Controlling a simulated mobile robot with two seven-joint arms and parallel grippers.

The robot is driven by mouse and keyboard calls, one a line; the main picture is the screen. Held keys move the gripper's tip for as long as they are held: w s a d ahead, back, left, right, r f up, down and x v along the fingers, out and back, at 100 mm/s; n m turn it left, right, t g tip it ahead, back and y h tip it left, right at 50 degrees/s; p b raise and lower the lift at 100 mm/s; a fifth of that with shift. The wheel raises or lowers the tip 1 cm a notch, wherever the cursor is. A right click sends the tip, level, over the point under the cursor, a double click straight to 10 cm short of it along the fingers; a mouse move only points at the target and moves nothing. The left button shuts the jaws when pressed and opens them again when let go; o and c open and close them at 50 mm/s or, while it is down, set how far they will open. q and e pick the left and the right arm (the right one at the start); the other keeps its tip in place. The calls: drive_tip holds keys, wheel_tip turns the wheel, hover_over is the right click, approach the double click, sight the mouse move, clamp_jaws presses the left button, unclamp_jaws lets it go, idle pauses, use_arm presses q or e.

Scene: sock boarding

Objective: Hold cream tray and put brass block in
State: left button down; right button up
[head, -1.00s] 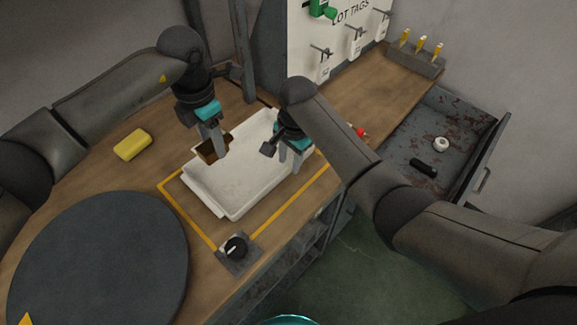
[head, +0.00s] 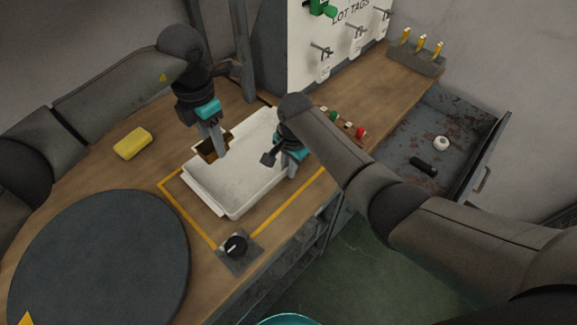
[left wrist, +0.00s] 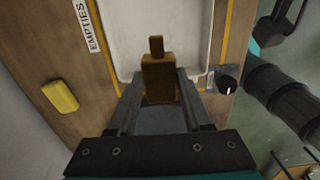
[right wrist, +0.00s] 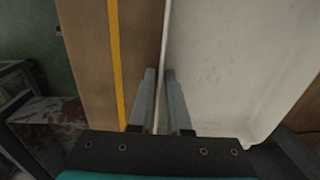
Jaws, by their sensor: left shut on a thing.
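The cream tray (head: 232,205) lies on the wooden bench inside a yellow outline. My left gripper (head: 218,148) is shut on the brass block (head: 207,153), above the tray's far left end. In the left wrist view the block (left wrist: 158,78), with a narrower knob on its end, is between the fingers. My right gripper (head: 287,171) is at the tray's right long side. In the right wrist view its fingers (right wrist: 160,78) stand close on either side of the tray wall; whether they grip it is unclear.
A yellow block (head: 132,144) and a dark round plate (head: 98,262) lie to the left. A black knob (head: 235,246) is in front of the tray. An open drawer (head: 475,130) at the right holds a white ring and a black cylinder.

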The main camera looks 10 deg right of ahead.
sight(206, 148)
clamp_jaws()
idle(0.9)
use_arm(q)
drive_tip(key=f, duration=0.1)
drive_tip(key=a+f, duration=0.1)
drive_tip(key=s+f, duration=0.1)
drive_tip(key=shift+s+a, duration=0.1)
drive_tip(key=shift+a, duration=0.15)
wheel_tip(206, 148, down, 6)
drive_tip(key=shift+r, duration=0.2)
drive_tip(key=shift+f, duration=2.05)
drive_tip(key=shift+f, duration=0.1)
drive_tip(key=shift+c, duration=1.7)
unclamp_jaws()
